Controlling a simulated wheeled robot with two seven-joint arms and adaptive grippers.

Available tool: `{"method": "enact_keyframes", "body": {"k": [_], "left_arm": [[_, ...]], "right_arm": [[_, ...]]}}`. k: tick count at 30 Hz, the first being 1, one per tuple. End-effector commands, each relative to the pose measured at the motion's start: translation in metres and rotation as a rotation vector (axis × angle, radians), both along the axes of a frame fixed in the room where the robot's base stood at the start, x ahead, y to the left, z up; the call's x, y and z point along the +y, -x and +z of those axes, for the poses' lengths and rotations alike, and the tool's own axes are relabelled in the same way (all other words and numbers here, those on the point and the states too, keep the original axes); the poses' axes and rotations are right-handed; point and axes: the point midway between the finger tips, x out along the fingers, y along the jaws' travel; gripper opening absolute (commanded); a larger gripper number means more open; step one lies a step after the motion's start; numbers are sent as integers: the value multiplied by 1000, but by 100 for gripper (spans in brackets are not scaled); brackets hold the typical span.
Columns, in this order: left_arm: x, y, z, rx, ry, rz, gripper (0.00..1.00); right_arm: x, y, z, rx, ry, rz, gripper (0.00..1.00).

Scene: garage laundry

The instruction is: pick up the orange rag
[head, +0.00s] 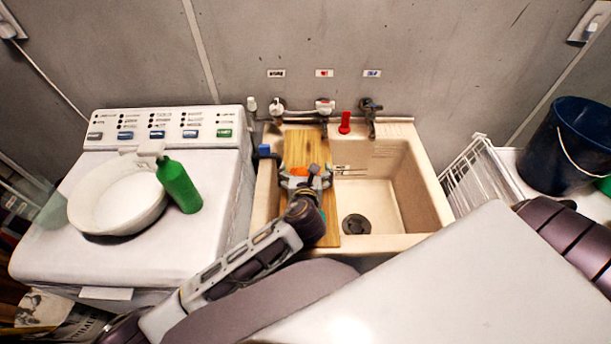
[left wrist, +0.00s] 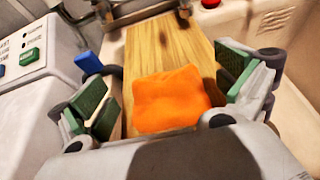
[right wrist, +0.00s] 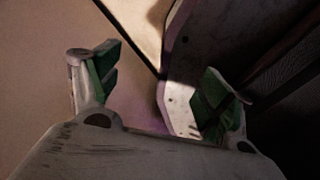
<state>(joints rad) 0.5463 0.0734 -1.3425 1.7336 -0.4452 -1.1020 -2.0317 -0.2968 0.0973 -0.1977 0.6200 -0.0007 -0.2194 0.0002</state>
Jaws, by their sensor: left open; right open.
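The orange rag (left wrist: 168,99) lies crumpled on a wooden board (left wrist: 150,45) and sits between the spread fingers of my left gripper (left wrist: 168,102) in the left wrist view. In the head view a small part of the rag (head: 299,172) shows between the fingers of my left gripper (head: 304,178), over the board (head: 305,148) laid across the left side of the sink. The left gripper is open; I cannot tell its exact height above the rag. My right gripper (right wrist: 160,95) is open and empty in the right wrist view, away from the rag.
The sink (head: 428,205) has taps (head: 324,107) and a red object (head: 345,122) along its back rim. A blue item (head: 264,150) is at its left rim. On the left, a washing machine (head: 50,235) carries a white basin (head: 105,205) and green bottle (head: 179,185). A dark bucket (head: 565,145) stands right.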

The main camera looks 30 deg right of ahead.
Motion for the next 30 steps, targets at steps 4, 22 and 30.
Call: {"method": "enact_keyframes", "body": {"k": [4,22,30], "left_arm": [[-3,-7,-4,0,0,0,100],[-4,-9,-4,0,0,0,92],[-4,-9,-4,1,0,0,58]], "right_arm": [[6,0,0,0,-6,-1,80],[16,1,0,1,-16,-3,80],[2,1,0,1,-2,0,80]]}}
